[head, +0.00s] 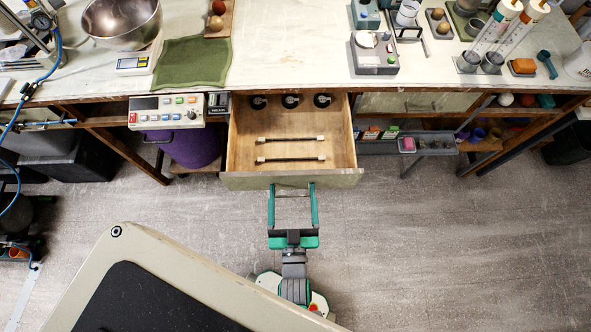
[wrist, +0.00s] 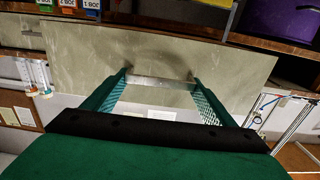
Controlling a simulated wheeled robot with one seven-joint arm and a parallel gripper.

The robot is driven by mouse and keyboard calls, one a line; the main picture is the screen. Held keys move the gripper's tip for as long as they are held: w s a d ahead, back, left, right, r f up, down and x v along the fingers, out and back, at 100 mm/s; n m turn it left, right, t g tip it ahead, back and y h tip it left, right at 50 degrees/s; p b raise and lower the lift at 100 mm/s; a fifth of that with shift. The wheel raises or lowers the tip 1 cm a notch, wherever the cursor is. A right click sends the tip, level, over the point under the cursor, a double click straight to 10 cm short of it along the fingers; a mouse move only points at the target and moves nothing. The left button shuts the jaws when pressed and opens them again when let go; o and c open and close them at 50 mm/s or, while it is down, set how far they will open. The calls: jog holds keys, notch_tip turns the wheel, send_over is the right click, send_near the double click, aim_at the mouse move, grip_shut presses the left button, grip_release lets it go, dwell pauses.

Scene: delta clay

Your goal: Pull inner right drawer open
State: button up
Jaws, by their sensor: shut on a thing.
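The wooden drawer (head: 290,129) stands pulled out from under the workbench in the head view. Inside it lie two dark rods with pale ends, and several round black items sit at its back. Its pale front panel (wrist: 90,55) fills much of the wrist view, with a metal bar handle (wrist: 160,83) across it. My gripper (head: 292,188) is at the front of the drawer, its two green fingers reaching to the handle.
The workbench top (head: 290,60) holds a metal bowl (head: 121,22), a green cloth (head: 192,62) and several instruments. A control box (head: 166,110) is left of the drawer, above a purple container (head: 190,146). A grey shelf tray (head: 430,145) is to the right.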

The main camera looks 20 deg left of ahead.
jog(key=o, duration=1.5)
jog(key=v, duration=1.1)
jog(key=shift+w, duration=0.1)
